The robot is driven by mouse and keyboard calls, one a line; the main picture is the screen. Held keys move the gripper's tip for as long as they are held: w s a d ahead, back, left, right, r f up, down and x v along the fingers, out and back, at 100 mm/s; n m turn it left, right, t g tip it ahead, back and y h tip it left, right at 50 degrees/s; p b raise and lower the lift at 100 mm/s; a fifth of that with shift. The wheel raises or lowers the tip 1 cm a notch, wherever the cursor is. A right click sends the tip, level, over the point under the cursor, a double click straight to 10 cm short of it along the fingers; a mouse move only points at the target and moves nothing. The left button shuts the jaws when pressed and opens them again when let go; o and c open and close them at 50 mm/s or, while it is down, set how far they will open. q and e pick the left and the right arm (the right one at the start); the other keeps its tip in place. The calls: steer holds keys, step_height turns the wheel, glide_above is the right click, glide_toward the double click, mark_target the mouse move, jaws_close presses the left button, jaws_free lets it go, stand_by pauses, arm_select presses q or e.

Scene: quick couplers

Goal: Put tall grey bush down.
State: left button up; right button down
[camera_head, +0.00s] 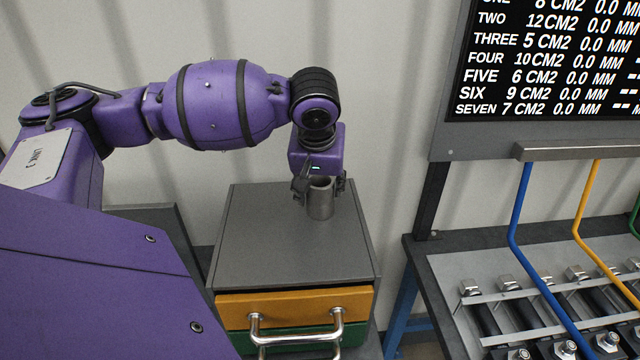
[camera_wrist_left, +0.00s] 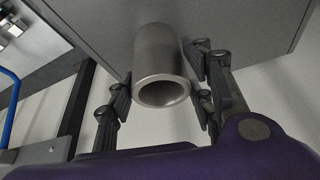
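The tall grey bush (camera_head: 320,200) is a hollow metal cylinder, upright on the grey top of the drawer cabinet (camera_head: 265,240) in the head view. Its open rim faces the camera in the left wrist view, where the bush (camera_wrist_left: 160,62) shows between my fingers. My left gripper (camera_head: 321,186) points down, with one finger on each side of the bush. In the left wrist view my left gripper (camera_wrist_left: 162,103) looks open, with a narrow gap beside the bush on the left; contact on the right is unclear. My right gripper is not in view.
The cabinet has an orange drawer (camera_head: 290,308) and a green drawer (camera_head: 290,340) with metal handles. Its top is otherwise clear. To the right stands a bench (camera_head: 450,275) with blue and yellow pipes and several metal cylinders, below a black display board (camera_head: 550,65).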

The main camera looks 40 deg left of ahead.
arm_select(q)
steer(key=shift+o, duration=1.3)
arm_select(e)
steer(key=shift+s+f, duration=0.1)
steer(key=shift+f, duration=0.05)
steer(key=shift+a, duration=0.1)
arm_select(q)
steer(key=v, duration=1.2)
steer(key=shift+r+p, duration=0.15)
steer(key=shift+p, duration=0.3)
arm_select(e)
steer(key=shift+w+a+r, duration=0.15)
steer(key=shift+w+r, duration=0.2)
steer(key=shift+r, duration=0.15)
